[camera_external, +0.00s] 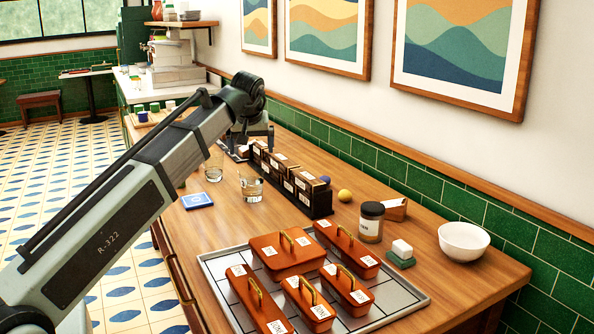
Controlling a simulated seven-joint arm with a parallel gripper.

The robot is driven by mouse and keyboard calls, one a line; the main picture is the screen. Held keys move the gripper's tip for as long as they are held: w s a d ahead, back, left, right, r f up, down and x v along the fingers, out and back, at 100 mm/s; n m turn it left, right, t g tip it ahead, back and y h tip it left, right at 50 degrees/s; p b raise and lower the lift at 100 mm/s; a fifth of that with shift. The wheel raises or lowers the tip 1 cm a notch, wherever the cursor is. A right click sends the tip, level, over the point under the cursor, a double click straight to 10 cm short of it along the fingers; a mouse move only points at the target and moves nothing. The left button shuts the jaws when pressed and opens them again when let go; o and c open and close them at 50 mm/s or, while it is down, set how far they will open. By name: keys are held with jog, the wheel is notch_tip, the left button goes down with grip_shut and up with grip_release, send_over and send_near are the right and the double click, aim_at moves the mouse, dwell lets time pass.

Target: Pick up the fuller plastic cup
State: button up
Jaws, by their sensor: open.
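Two small clear cups stand on the wooden counter left of the dark rack. The nearer cup (251,187) seems to have something in its lower part. The farther cup (214,172) is smaller in view and partly behind my arm's outline. I cannot tell for sure which cup is fuller. My gripper (250,146) is open and points down, above and beyond the nearer cup, close to the rack's far end. It appears empty, and its fingertips are small and partly unclear.
A dark rack (318,204) of labelled boxes stands right of the cups. A blue square (197,201) lies left. A metal tray (405,300) with several lidded copper boxes fills the front. A yellow ball (345,195), dark jar (371,222) and white bowl (464,242) stand right.

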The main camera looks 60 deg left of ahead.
aim_at(251, 174)
jog(key=shift+s+x, duration=0.2)
jog(key=shift+x, duration=6.65)
jog(key=c, duration=0.9)
jog(key=shift+r, duration=0.15)
jog(key=shift+c, duration=0.2)
